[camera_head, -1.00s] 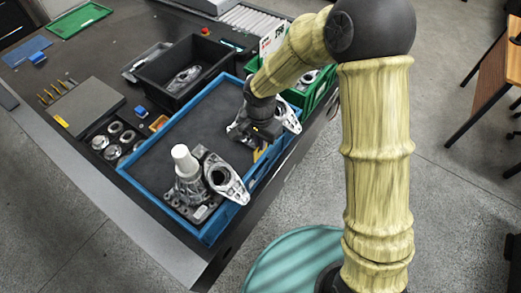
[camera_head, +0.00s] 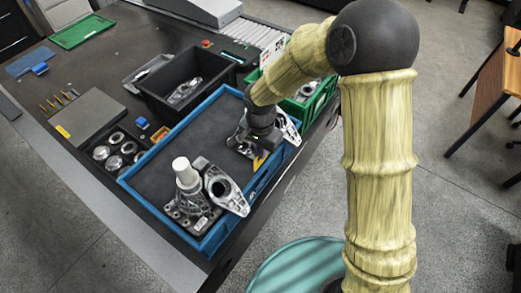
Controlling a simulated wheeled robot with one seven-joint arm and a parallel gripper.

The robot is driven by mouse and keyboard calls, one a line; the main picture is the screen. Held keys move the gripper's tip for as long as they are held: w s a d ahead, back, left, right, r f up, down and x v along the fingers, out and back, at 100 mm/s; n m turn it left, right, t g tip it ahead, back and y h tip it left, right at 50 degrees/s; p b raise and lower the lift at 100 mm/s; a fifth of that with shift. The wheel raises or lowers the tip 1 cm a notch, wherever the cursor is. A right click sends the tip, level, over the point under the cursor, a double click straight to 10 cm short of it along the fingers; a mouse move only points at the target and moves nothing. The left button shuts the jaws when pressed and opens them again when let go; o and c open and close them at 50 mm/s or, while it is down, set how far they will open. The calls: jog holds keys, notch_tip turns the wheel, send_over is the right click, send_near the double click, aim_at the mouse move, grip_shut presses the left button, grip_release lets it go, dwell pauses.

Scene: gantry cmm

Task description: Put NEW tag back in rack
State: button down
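My gripper (camera_head: 262,146) points down into the far right part of the blue tray (camera_head: 143,197), close to metal castings (camera_head: 285,127). Its fingers are dark and small here, and I cannot tell whether they are open or shut. A small yellow piece (camera_head: 259,160) shows just below the gripper. It may be a tag, but no lettering on it can be read, and I cannot tell whether the fingers touch it. No tag marked NEW and no tag rack can be made out with certainty.
A casting with a white cylinder on top (camera_head: 181,165) stands in the tray's near end. A black bin (camera_head: 160,95) and a partly hidden green crate (camera_head: 318,98) stand behind. A grey plate (camera_head: 87,117) and metal rings (camera_head: 115,138) lie left. The tray's middle is clear.

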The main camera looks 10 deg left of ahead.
jog(key=shift+r+p, duration=1)
jog(key=shift+r, duration=0.65)
jog(key=w+d+f+n, duration=0.2)
jog(key=w+d+f, duration=0.1)
jog(key=d+f, duration=0.6)
jog(key=w+d+f+n, duration=0.2)
jog(key=w+d+f, duration=0.2)
jog(key=d+f, duration=0.5)
jog(key=d, duration=0.7)
jog(key=shift+w+d+n, duration=0.25)
jog(key=shift+n, duration=0.05)
